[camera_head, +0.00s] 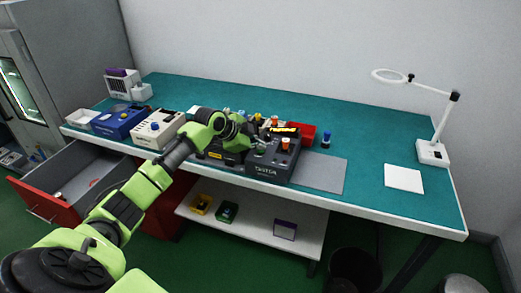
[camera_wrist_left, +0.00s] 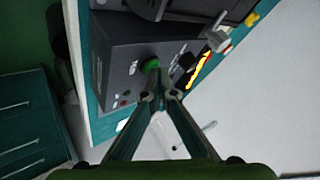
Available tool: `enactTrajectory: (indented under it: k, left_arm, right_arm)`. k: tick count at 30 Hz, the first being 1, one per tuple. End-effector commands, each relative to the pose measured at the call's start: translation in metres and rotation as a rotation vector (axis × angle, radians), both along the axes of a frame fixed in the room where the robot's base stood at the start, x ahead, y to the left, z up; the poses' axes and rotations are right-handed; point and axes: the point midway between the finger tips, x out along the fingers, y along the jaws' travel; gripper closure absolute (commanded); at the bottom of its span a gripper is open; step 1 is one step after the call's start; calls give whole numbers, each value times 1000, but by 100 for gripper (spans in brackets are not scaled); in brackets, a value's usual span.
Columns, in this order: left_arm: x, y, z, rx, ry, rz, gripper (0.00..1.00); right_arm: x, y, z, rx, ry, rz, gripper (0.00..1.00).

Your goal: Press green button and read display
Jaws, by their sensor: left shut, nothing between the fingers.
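The dark grey tester box (camera_head: 268,171) stands at the front edge of the teal bench, and fills the upper left of the left wrist view (camera_wrist_left: 128,55). Its green button (camera_wrist_left: 151,64) shows just beyond my left fingertips, which cover part of it; I cannot tell whether they touch. In the head view the gripper hides the button. A lit yellow display (camera_wrist_left: 201,70) is seen at a steep angle; it also shows in the head view (camera_head: 285,130), too small to read. My left gripper (camera_head: 258,150) is shut and empty over the box. My right gripper is out of view.
A grey mat (camera_head: 325,174) lies right of the box, with a red bin (camera_head: 304,132) behind. A blue box (camera_head: 118,122) and a cream box (camera_head: 158,130) stand left. An open red drawer (camera_head: 48,202) juts out below. A lamp (camera_head: 432,152) stands at the right.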

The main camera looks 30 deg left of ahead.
Motion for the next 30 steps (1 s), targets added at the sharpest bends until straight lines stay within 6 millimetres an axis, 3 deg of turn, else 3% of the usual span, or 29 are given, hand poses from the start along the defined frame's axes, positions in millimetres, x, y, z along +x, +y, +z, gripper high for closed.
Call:
enactTrajectory:
  k: [12,24,30]
  left_arm:
    - [0,0,16,1,3,0,100]
    - [0,0,18,0,1,0,100]
    - [0,0,34,1,1,1,100]
  right_arm:
    - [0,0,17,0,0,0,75]
    - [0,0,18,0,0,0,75]
    - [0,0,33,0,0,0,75]
